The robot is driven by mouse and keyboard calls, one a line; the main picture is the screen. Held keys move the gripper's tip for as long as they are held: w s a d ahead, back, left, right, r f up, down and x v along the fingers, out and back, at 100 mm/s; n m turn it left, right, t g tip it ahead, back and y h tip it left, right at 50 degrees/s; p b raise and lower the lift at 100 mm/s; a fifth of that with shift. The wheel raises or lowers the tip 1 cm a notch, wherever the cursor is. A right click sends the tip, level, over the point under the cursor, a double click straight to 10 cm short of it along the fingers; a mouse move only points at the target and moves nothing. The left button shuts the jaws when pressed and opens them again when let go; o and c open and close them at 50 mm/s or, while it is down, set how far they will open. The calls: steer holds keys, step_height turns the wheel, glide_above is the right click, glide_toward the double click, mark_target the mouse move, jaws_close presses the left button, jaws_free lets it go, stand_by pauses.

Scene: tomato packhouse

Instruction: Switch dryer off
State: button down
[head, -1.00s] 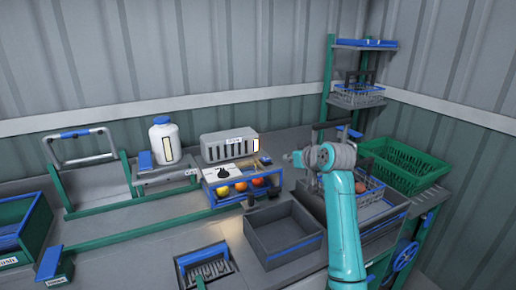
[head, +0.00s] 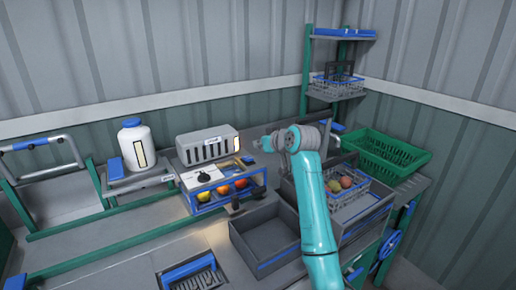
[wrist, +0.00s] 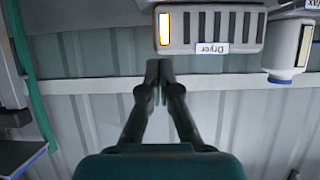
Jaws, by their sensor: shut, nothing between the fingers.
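The dryer (head: 207,149) is a grey slotted box with a label, standing on the bench near the back wall. A lit yellow-white panel (head: 237,145) glows at its right end. In the wrist view the dryer (wrist: 203,31) appears upside down at the top, with the lit panel (wrist: 164,28) at its left end. My gripper (head: 259,145) is just right of the dryer in the head view. In the wrist view my gripper (wrist: 159,68) is shut and empty, its tips just below the lit panel in the picture. Whether they touch the dryer I cannot tell.
A blue-framed unit with a black knob (head: 204,177) and several tomatoes stands in front of the dryer. A white bottle (head: 135,145) stands to the left. An empty grey bin (head: 284,257), a fruit basket and a green crate (head: 385,157) are nearby.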

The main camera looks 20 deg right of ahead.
glide_above(251, 166)
steer(key=f, duration=0.3)
steer(key=shift+w+f, duration=0.15)
steer(key=shift+w, duration=0.25)
step_height(251, 166, down, 3)
steer(key=shift+f, duration=0.1)
steer(key=shift+s+f, duration=0.2)
steer(key=shift+f, duration=0.3)
steer(key=shift+s+f+t, duration=0.15)
steer(key=shift+f+t, duration=0.25)
steer(key=shift+f, duration=0.15)
steer(key=shift+r, duration=0.2)
steer(key=shift+r, duration=0.65)
